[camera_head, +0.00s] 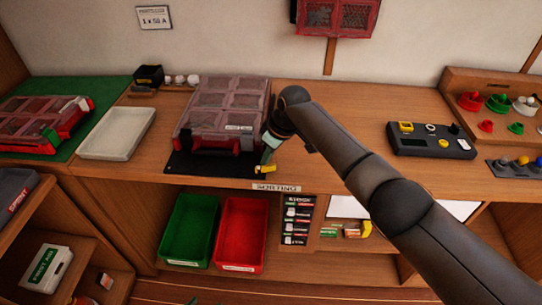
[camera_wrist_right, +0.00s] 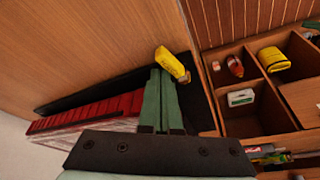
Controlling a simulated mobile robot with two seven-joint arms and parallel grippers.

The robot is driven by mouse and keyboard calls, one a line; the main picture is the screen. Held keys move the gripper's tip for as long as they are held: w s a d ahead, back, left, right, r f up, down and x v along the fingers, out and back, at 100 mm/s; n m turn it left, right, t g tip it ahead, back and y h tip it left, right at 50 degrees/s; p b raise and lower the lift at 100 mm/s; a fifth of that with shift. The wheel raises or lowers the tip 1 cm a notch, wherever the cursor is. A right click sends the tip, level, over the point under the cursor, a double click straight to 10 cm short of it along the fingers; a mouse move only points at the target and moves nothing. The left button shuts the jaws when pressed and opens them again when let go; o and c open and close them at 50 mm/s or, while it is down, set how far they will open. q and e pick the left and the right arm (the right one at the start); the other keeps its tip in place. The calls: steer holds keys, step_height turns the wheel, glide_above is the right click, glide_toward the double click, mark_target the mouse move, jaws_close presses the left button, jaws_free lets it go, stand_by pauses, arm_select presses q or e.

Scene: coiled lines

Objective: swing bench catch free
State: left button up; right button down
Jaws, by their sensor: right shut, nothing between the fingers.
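The yellow bench catch (camera_head: 265,169) sits at the front right corner of a black mat (camera_head: 205,165). It also shows in the right wrist view (camera_wrist_right: 173,64). A red case with a clear compartment lid (camera_head: 222,104) lies shut on the mat; its red edge shows in the wrist view (camera_wrist_right: 90,110). My right gripper (camera_head: 267,158) is just right of the case's front corner, its fingers pointing down. In the wrist view the green fingers (camera_wrist_right: 161,75) are together and empty, tips beside the catch; I cannot tell whether they touch it. My left gripper is out of view.
A white tray (camera_head: 118,134) and another red case (camera_head: 42,122) on a green mat are at left. Green (camera_head: 188,231) and red bins (camera_head: 241,234) sit under the bench front. A black button box (camera_head: 430,141) stands at right. Bare bench top lies behind my right arm.

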steer(key=shift+d, duration=0.25)
steer(key=shift+w+d, duration=0.3)
steer(key=shift+d, duration=0.25)
